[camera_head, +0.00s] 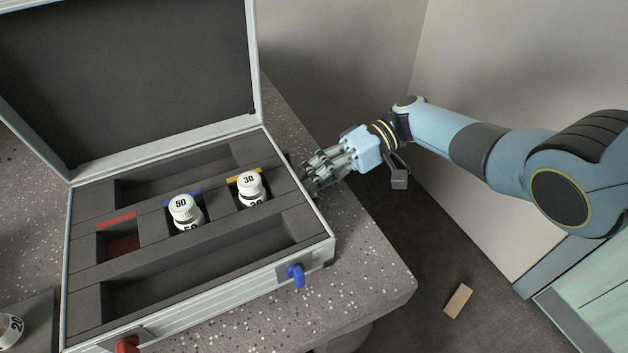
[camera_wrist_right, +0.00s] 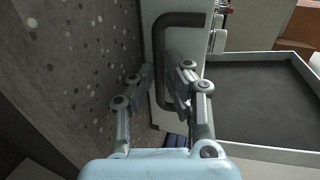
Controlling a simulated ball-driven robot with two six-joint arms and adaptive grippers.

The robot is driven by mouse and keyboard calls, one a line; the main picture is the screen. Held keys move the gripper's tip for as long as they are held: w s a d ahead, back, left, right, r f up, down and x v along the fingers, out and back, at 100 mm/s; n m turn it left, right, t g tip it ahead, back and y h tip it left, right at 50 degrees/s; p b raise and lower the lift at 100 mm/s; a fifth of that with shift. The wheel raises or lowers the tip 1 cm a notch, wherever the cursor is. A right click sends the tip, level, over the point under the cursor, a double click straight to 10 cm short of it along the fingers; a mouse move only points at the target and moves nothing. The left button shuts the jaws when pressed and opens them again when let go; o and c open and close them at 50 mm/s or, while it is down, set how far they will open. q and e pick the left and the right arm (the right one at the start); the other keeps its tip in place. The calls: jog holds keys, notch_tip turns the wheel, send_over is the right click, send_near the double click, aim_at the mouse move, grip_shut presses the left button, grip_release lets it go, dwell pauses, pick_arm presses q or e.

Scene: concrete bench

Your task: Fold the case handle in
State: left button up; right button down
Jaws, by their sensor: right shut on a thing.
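The open case (camera_head: 225,298) stands on the speckled bench with its lid (camera_head: 130,75) raised. My right gripper (camera_head: 316,170) is at the case's right side wall. In the head view its fingers hide the handle there. In the right wrist view the handle is a black U-shaped bar (camera_wrist_right: 163,45) on the light side wall. My right gripper (camera_wrist_right: 160,82) has a finger on each side of the bar and is shut on it. How far the handle stands out is hard to tell. My left gripper is not in view.
A blue latch (camera_head: 295,275) and a red latch (camera_head: 127,344) are on the front.

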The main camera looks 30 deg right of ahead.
jog(key=c, duration=1.4)
grip_release()
